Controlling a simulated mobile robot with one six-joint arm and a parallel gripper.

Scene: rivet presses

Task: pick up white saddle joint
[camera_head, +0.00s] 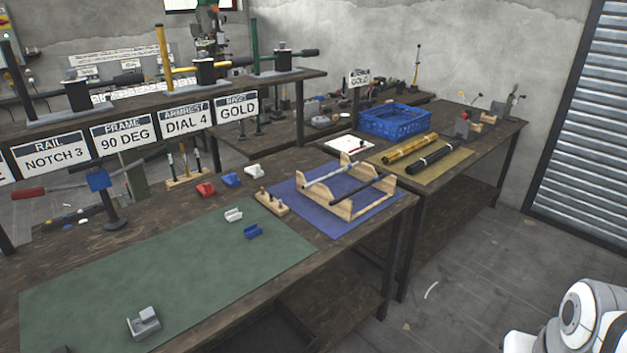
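Two small white saddle-shaped pieces are in the head view. One white piece (234,215) lies on the green mat (170,270) near its back right corner. A dark blue piece (252,231) lies close beside it, to the right and nearer. Another white piece (254,171) stands on the bare bench behind the mat, at the right end of a row with a blue piece (230,180) and a red piece (205,189). A larger light grey piece (143,322) sits at the mat's front edge. My gripper is not in view; only a white part of my own body shows at lower right.
A wooden peg block (272,203) stands right of the mat, next to a blue mat (310,212) with a wooden rack holding rods. A blue crate (394,122) and rods lie on the further bench. Signs and levers line the raised shelf at left. Most of the green mat is clear.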

